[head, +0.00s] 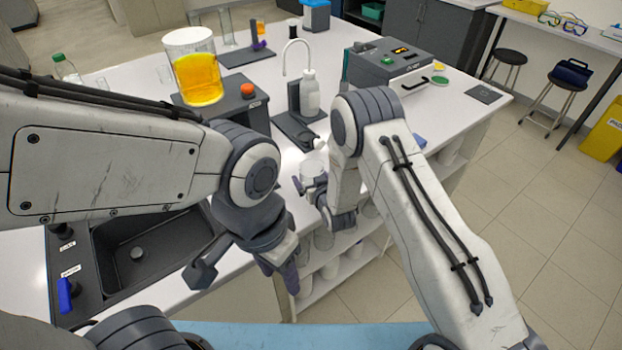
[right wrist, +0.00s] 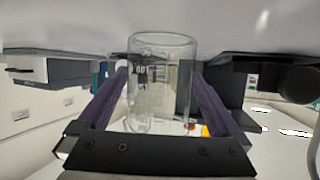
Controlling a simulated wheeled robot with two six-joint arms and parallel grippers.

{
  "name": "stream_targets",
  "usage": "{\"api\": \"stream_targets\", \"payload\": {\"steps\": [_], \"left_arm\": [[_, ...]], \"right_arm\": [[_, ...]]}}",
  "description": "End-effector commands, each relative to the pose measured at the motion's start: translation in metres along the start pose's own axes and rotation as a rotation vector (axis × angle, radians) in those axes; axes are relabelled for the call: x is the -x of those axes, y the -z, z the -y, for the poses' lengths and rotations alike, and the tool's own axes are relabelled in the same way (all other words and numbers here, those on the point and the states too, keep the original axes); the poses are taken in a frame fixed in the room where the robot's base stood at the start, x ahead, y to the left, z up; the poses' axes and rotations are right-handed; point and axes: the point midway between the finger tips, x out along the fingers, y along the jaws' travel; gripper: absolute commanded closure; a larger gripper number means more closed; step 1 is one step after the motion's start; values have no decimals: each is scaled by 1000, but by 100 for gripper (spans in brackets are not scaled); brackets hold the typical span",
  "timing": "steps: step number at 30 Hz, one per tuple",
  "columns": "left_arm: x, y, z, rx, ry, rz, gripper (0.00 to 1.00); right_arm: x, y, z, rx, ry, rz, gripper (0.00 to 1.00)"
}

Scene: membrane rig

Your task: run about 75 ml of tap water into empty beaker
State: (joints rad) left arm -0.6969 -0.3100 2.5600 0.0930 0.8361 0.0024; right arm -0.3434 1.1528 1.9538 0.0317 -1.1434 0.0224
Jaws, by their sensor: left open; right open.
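A clear, empty-looking glass beaker (right wrist: 162,85) with dark markings stands between the purple fingers of my right gripper (right wrist: 165,105) in the right wrist view. The fingers are open around it, and I cannot tell whether they touch it. In the head view my right gripper (head: 318,192) is at the bench's front edge, partly hidden by its own arm. My left gripper (head: 243,272) is open and empty, low in front of the bench, right of the dark sink (head: 112,238). A blue tap lever (head: 66,294) with a label is left of the sink. I cannot make out a spout.
A large beaker of yellow liquid (head: 198,75) stands on a black stirrer plate (head: 228,108) behind my left arm. A white bottle (head: 310,95) and a grey instrument (head: 392,62) stand farther back. Shelves (head: 330,268) with white containers are under the bench.

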Motion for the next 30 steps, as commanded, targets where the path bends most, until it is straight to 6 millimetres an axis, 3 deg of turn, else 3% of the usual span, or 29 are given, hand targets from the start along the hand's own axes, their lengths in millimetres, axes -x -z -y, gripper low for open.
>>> {"api": "stream_targets", "payload": {"steps": [2,3,8,9,20,29,30], "left_arm": [[0,0,0,0,0,0,50],[0,0,0,0,0,0,50],[0,0,0,0,0,0,50],[0,0,0,0,0,0,50],[-3,0,0,0,0,0,50],[-20,-1,1,-1,0,0,50],[-24,-1,2,-1,0,0,50]], "right_arm": [[0,0,0,0,0,0,0],[0,0,0,0,0,0,8],[0,0,0,0,0,0,69],[0,0,0,0,0,-1,73],[2,5,0,0,0,-2,73],[16,40,1,0,0,-8,73],[22,42,-13,-3,-7,-4,73]]}}
